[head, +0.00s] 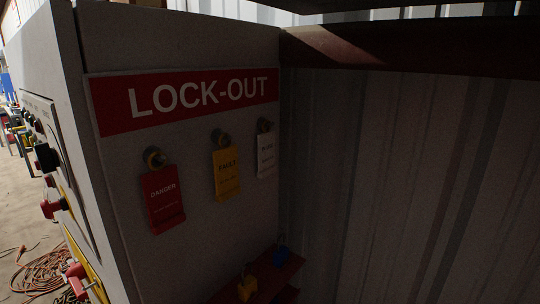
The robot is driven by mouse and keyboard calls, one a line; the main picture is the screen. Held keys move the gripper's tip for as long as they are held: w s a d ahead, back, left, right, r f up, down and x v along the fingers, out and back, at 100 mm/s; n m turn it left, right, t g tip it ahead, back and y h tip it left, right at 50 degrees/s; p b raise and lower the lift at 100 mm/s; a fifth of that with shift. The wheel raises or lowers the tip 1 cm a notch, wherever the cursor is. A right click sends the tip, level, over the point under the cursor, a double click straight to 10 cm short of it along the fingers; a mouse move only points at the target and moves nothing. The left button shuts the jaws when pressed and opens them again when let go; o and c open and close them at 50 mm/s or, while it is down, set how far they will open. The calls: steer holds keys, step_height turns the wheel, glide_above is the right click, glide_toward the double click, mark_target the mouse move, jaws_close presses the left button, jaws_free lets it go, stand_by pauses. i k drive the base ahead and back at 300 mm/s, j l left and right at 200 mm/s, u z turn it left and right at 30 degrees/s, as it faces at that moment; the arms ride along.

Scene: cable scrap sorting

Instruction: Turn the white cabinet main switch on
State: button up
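A pale grey-white cabinet (190,55) fills the left and middle of the head view. Its side carries a red LOCK-OUT sign, and its front face is seen at a steep slant on the left. A red handle (76,275) on a yellow plate (96,285) sits low on that front face, partly cut off by the bottom edge. It looks like a main switch, but I cannot tell its position. Above it are a red knob (50,208) and a black knob (46,157). My gripper is not in view.
Red, yellow and white tags (165,202) hang on the cabinet side. A red shelf (268,272) with yellow and blue padlocks sticks out below. A corrugated wall (410,180) closes off the right. Orange cable (40,272) lies coiled on the floor at left.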

mark_target(74, 274)
steer(key=u, duration=1.3)
steer(key=i+j+z, duration=0.2)
steer(key=i+z, duration=0.15)
steer(key=i+j+z, duration=0.35)
steer(key=i+l, duration=0.05)
steer(key=i, duration=0.05)
